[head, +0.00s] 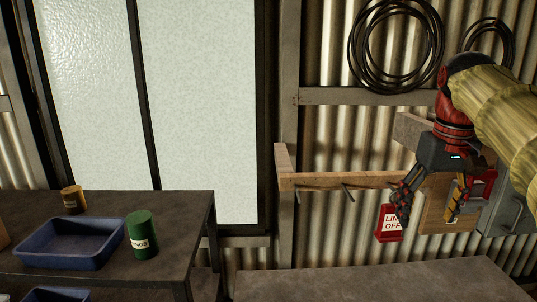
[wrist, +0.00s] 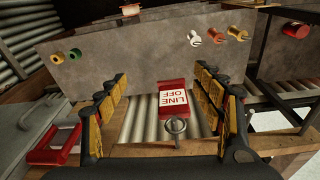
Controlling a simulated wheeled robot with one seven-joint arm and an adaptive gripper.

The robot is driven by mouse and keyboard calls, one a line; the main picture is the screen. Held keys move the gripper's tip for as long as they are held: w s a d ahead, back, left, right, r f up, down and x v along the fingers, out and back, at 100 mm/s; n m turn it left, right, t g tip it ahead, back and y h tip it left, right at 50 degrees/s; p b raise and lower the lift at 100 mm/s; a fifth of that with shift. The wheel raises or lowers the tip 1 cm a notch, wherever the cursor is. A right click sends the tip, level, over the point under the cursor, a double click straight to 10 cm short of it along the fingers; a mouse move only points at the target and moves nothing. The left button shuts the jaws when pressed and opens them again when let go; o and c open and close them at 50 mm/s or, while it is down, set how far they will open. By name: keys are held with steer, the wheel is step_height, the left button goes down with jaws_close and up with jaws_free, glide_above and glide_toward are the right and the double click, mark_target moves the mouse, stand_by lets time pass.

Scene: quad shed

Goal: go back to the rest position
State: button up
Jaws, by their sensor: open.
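My gripper (head: 428,212) is open in front of the wooden rail on the right of the head view, its fingers pointing down. A red and white tag reading LINE OFF (head: 389,222) is beside the left finger, below the rail, partly covered by that finger. In the wrist view the tag (wrist: 173,98) shows between the two spread fingers of my gripper (wrist: 162,78), with a gap on both sides. A metal ring (wrist: 176,126) shows near the tag's lower end. What bears the tag is hard to make out.
The wooden rail (head: 325,181) carries metal pegs. A grey box (head: 507,215) stands to its right. Black cable coils (head: 397,45) hang above. A dark table (head: 175,210) at left bears a blue tray (head: 70,257), a green can (head: 142,230) and a yellow can (head: 73,200). A bench top (head: 370,283) lies below.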

steer(key=s+a+f+t+b, duration=0.1)
steer(key=s+a+f+b, duration=0.3)
steer(key=f+b, duration=0.7)
steer(key=s+a+f+t+b, duration=0.1)
steer(key=s+a+f+b, duration=0.4)
steer(key=f, duration=2.2)
steer(key=s+a+f+t+b, duration=0.2)
steer(key=s+a+f+b, duration=0.2)
steer(key=s+f+b, duration=0.6)
steer(key=shift+a+f+n+b, duration=0.2)
steer(key=shift+f+n+b, duration=0.2)
steer(key=shift+f+b, duration=4.3)
steer(key=shift+f, duration=0.25)
